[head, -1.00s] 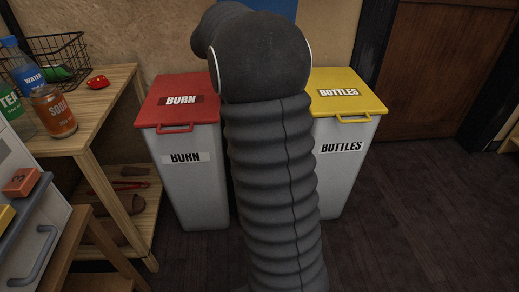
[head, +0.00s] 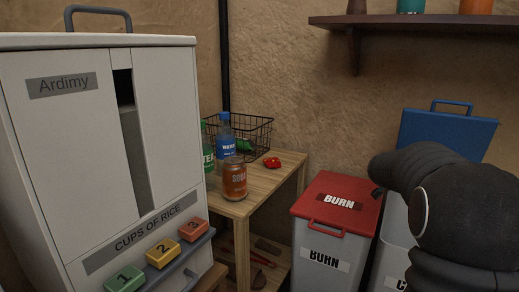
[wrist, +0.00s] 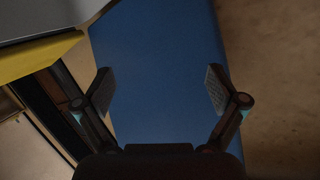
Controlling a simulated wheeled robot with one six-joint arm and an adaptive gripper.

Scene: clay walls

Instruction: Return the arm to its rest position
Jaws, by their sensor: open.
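My gripper (wrist: 160,92) is open in the wrist view, its two fingers apart with nothing between them. Behind the fingers a broad blue surface fills the middle of that view; it looks like the blue bin lid (head: 447,132), which stands raised in the head view. My dark arm shows at the right of the head view, in front of the bins and partly hiding them.
A red-lidded BURN bin (head: 335,205) stands left of my arm. A rice dispenser (head: 105,120) stands at the left. A wall shelf (head: 420,21) hangs above. A yellow lid (wrist: 38,55) shows in the wrist view.

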